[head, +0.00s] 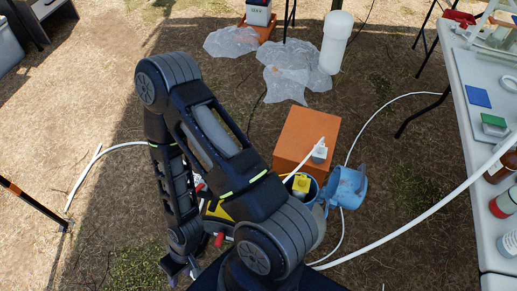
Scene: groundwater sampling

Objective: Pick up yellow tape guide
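A yellow block-like piece (302,184) shows at the mouth of a dark round container beside the orange box. Another yellow and black item (217,209) lies on the ground, partly hidden behind my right arm. I cannot tell for certain which of the two is the yellow tape guide. My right gripper (180,268) hangs low at the lower left of the arm, left of both yellow items and apart from them. Its fingers are small and dark, so their opening is unclear. My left gripper is not in view.
An orange box (305,139) stands near a blue container (346,186). White hoses (410,228) cross the ground. A white table (470,140) with bottles is at the right. Left ground is mostly free.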

